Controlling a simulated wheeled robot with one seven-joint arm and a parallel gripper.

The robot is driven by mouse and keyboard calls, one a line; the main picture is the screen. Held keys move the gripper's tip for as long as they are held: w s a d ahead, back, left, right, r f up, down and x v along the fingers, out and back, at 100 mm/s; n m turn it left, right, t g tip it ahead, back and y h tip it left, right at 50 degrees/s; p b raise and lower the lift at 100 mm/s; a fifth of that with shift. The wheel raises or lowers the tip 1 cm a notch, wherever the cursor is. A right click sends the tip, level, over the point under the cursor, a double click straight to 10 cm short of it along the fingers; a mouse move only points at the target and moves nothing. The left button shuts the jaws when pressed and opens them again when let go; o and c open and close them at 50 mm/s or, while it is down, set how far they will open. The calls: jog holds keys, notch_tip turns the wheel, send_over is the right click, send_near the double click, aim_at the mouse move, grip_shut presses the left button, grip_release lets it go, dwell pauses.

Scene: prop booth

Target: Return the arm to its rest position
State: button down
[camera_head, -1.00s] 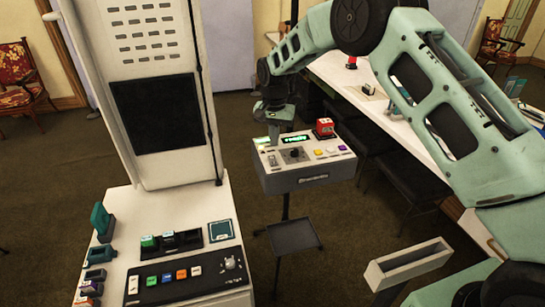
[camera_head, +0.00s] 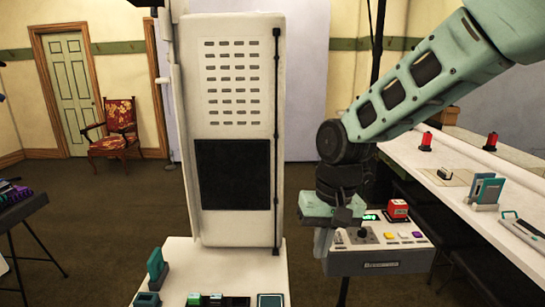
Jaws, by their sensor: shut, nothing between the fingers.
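My green arm reaches in from the upper right. My gripper (camera_head: 322,242) points downward at the left end of a grey control box (camera_head: 375,262). It overlaps the box's left edge in this view, and I cannot tell whether it touches. The fingers are small here and look shut, with nothing seen between them.
The control box carries a red block (camera_head: 397,209), a dark knob and coloured buttons. A tall white panel booth (camera_head: 236,125) with a counter stands left of it. A long white table (camera_head: 450,185) holding several items lies to the right. Open floor shows at left.

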jog(key=s+d+f+n+b, duration=0.1)
jog(key=s+d+n, duration=0.1)
jog(key=s, duration=0.9)
jog(key=s+d+f+n+b, duration=0.1)
jog(key=s+n, duration=0.3)
jog(key=s, duration=0.7)
jog(key=shift+s+d+f+h+b, duration=0.3)
jog(key=shift+d+f+h, duration=0.1)
jog(key=shift+d, duration=0.35)
jog(key=shift+w, duration=0.1)
